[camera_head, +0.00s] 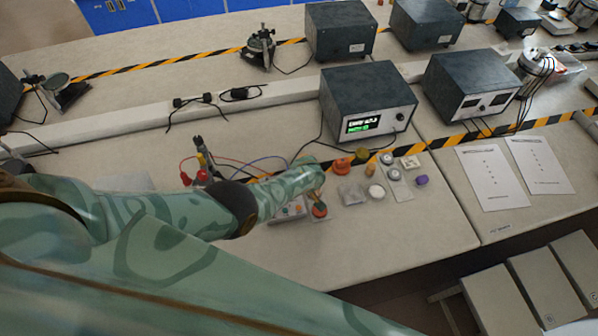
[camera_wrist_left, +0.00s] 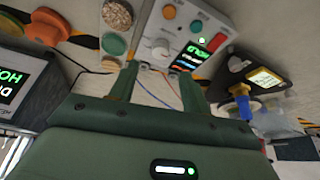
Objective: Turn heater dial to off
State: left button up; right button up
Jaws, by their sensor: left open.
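The white control box (camera_wrist_left: 185,12) shows in the left wrist view, with a grey round dial (camera_wrist_left: 160,47), coloured buttons and a lit screen (camera_wrist_left: 193,52) reading what looks like HOLD. In the head view the box (camera_head: 290,211) lies on the bench under my left arm and is partly hidden. My left gripper (camera_wrist_left: 160,69) is open, with its fingertips just short of the dial in the wrist picture; contact cannot be told. Its fingers are hidden in the head view. The dial's setting is too small to read. My right gripper is out of view.
A dark power unit (camera_head: 366,104) with a green display stands behind. Several small samples, including a purple one (camera_head: 422,180), lie right of the box. Thin wires and a red-topped stand (camera_head: 201,177) are left of it. Bare bench (camera_head: 400,235) lies in front.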

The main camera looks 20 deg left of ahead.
pick_arm(q)
jog(key=p+v, duration=0.5)
jog(key=v, duration=0.4)
jog(key=shift+s+f, duration=0.15)
